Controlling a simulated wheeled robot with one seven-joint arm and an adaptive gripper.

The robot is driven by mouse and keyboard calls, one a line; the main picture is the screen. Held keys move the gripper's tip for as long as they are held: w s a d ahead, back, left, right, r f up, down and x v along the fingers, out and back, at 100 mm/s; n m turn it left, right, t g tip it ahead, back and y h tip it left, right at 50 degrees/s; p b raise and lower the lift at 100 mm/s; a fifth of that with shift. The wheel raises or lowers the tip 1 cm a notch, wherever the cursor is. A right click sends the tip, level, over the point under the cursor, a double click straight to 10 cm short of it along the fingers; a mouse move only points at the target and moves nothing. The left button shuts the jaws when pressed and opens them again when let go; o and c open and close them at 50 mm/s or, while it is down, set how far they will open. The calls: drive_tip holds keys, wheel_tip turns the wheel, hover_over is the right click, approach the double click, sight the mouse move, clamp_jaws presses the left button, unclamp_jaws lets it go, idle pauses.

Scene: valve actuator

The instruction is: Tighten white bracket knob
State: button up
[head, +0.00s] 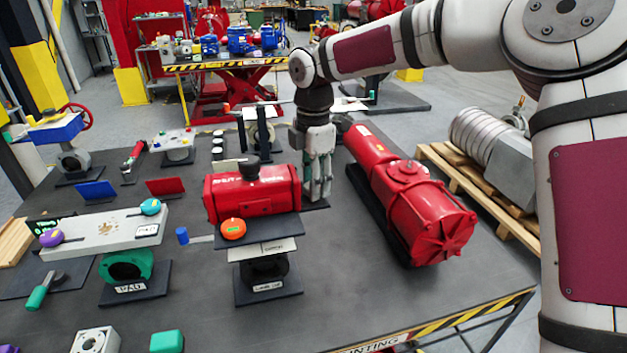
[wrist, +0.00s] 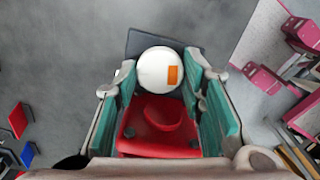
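A white round knob (wrist: 158,68) with an orange label shows in the wrist view, between the tips of my gripper (wrist: 160,85). My gripper's green-padded fingers are spread wide, one on each side of the knob. The knob nearly fills the gap, and I cannot tell whether the pads touch it. In the head view my gripper (head: 318,190) points down just right of the red actuator (head: 252,192), and I cannot make out the white knob there. The actuator has a black knob (head: 249,168) on top and an orange knob (head: 232,229) on its front.
A large red cylinder actuator (head: 415,200) lies close to the right of my gripper. A white bracket plate (head: 105,232) with purple and teal knobs lies at left. The dark table (head: 370,300) is clear at front right. A pallet (head: 490,200) stands beyond its right edge.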

drive_tip(key=shift+m+b, duration=0.45)
drive_tip(key=shift+m, duration=1.15)
drive_tip(key=o, duration=1.1)
drive_tip(key=shift+o, duration=0.2)
wheel_tip(320, 180, up, 12)
